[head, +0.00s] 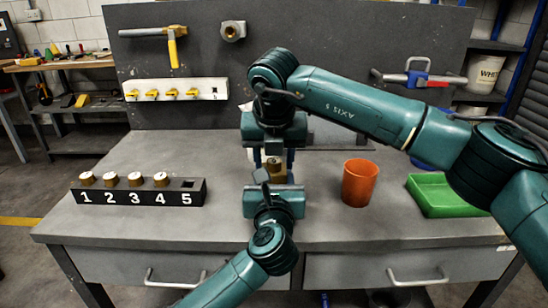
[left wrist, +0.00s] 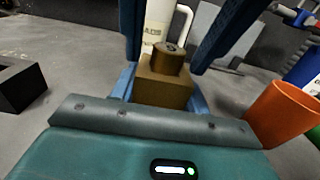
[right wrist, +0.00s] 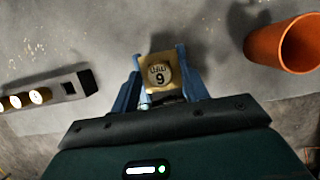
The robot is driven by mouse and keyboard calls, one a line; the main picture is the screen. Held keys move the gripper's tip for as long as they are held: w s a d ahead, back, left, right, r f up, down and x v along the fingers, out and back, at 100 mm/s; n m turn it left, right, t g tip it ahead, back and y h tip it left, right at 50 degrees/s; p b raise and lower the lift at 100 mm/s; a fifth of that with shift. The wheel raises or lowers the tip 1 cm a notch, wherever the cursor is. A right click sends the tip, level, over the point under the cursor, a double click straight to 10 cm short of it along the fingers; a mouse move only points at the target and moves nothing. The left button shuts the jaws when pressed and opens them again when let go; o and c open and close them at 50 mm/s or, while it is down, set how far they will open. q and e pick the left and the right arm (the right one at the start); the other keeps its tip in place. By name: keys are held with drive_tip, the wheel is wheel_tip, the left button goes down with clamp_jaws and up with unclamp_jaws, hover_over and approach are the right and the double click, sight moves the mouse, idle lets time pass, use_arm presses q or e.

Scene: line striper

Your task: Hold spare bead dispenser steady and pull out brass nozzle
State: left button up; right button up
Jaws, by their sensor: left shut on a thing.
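A brass nozzle (head: 274,167) with a square block and a round cap stands upright near the table's middle. In the left wrist view, my left gripper (left wrist: 163,92) is shut on the sides of its square block (left wrist: 165,88). A gap shows beside the cap in the left wrist view. A white body with a handle (left wrist: 160,22), probably the bead dispenser, stands behind; my right gripper and arm mostly hide it.
A black rack (head: 138,193) numbered 1 to 5 stands at left, with brass pieces in 1 to 4 and an empty square hole at 5. An orange cup (head: 359,184) and a green tray (head: 446,195) stand at right. The table's front left is clear.

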drive_tip(key=o, duration=0.5)
drive_tip(key=v, duration=0.8)
idle(0.4)
drive_tip(key=shift+x, duration=3.85)
